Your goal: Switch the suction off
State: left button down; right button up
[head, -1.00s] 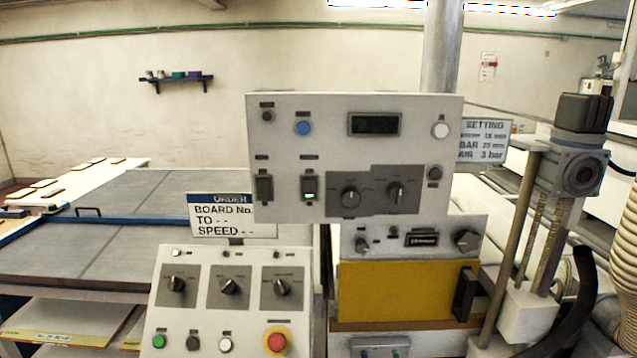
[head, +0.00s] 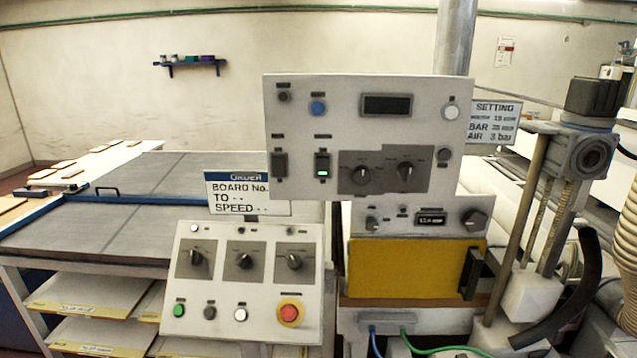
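The upper white control panel (head: 368,140) carries two dark rocker switches at its lower left. The left rocker (head: 280,165) is unlit. The panel also has two black rotary knobs, a blue button (head: 318,108), a white button (head: 450,112) and a dark display (head: 387,105). A lower sloped console (head: 243,280) has three knobs, several buttons and a red emergency stop (head: 290,313). Neither gripper is in view.
An order sign (head: 238,192) stands behind the lower console. A yellow front panel (head: 415,268) with a black handle sits under the upper panel. A grey-topped table (head: 110,228) is at the left. A vertical column with a motor (head: 590,150) stands at the right.

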aim_at(322, 163)
jog(key=k, duration=1.15)
jog(key=z, duration=0.75)
jog(key=i, duration=0.6)
jog(key=z, duration=0.85)
jog(key=i, duration=0.85)
jog(key=u, duration=0.75)
jog(key=i, duration=0.65)
jog(key=u, duration=0.8)
